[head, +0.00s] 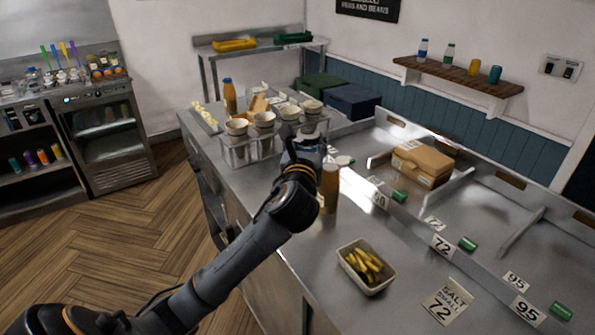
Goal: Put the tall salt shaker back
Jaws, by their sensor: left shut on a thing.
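My left gripper (309,133) is over the steel counter, just right of the rack of cups. It is shut on a pale thing that looks like the tall salt shaker. The gripper and wrist hide most of it, so I cannot tell whether its base touches the counter. A tall brown cylinder (329,189) stands upright on the counter, close to the right of my left wrist. A small white round item (343,160) lies beyond it. My right gripper is not in view.
A wire rack (237,153) of cups stands left of my gripper, with a brown bottle (229,96) behind. A cardboard box (423,164) sits in the divided bay at right. Bare counter lies around the fries.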

